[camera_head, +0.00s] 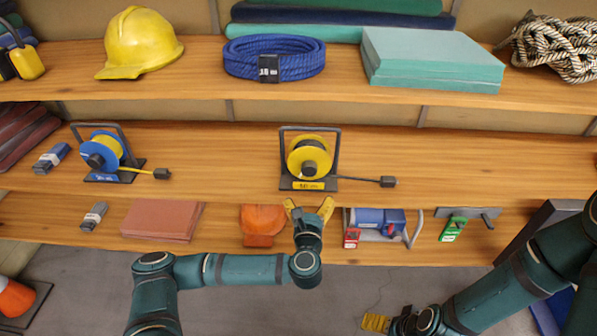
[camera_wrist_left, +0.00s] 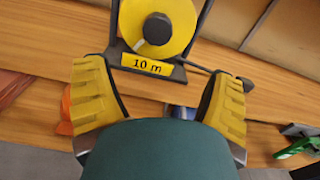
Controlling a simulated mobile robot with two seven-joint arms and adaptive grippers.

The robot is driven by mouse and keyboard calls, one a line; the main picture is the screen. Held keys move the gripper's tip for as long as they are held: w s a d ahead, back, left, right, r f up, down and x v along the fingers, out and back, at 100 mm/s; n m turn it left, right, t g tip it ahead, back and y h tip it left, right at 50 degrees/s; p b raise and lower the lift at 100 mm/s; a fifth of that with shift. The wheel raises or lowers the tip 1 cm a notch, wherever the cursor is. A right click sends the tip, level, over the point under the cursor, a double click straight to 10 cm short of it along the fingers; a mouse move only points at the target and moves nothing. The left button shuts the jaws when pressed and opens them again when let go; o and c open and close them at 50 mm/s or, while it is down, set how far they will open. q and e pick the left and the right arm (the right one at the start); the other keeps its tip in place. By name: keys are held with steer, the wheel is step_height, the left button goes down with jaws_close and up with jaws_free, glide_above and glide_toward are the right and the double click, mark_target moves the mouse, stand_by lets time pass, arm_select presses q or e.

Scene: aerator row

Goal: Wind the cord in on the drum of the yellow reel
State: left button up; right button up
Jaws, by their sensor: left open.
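The yellow reel (camera_head: 309,158) stands upright in a black frame on the middle shelf. Its yellow drum (camera_wrist_left: 158,22) fills the top of the left wrist view, with a "10 m" label (camera_wrist_left: 147,64) below it. A dark cord (camera_head: 355,179) runs right from the reel's base to a black plug (camera_head: 388,182) lying on the shelf. My left gripper (camera_head: 309,208) is open and empty, in front of and below the reel, apart from it; its two yellow fingers (camera_wrist_left: 160,80) flank the label in the wrist view. My right gripper (camera_head: 376,322) is low at the bottom edge, only partly visible.
A blue reel (camera_head: 103,152) with a yellow cord stands to the left on the same shelf. An orange item (camera_head: 262,222) and a blue item (camera_head: 378,222) flank my left gripper on the lower shelf. The upper shelf holds a yellow helmet (camera_head: 140,42) and blue rope (camera_head: 273,55).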

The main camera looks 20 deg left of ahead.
mark_target(309, 172)
arm_select(q)
steer(key=b+x, duration=0.2)
steer(key=x, duration=1.2)
steer(key=shift+s+a, duration=0.1)
steer(key=shift+a, duration=0.05)
steer(key=c, duration=1.2)
